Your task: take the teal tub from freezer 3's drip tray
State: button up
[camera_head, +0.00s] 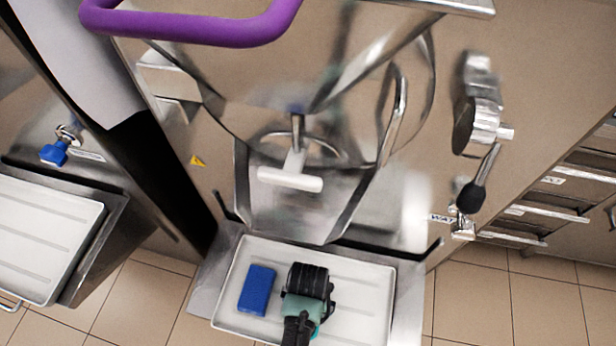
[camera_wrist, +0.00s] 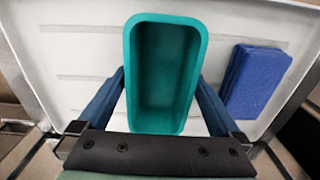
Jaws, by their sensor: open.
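The teal tub (camera_wrist: 165,70), an empty open-topped rectangular container, sits on the white drip tray (camera_wrist: 80,60) in the wrist view. My gripper (camera_wrist: 162,80) is open, with one dark blue finger on each side of the tub's near part. Whether the fingers touch its walls I cannot tell. In the head view my gripper (camera_head: 307,290) is above the drip tray (camera_head: 362,300) and hides most or all of the tub.
A blue block (camera_head: 257,290) lies on the tray beside my gripper; it also shows in the wrist view (camera_wrist: 257,80). The freezer's steel chute (camera_head: 300,205) with a white handle (camera_head: 290,179) hangs behind the tray. Another tray (camera_head: 45,235) stands at left. The tray's right side is clear.

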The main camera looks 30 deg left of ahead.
jog(key=c, duration=1.1)
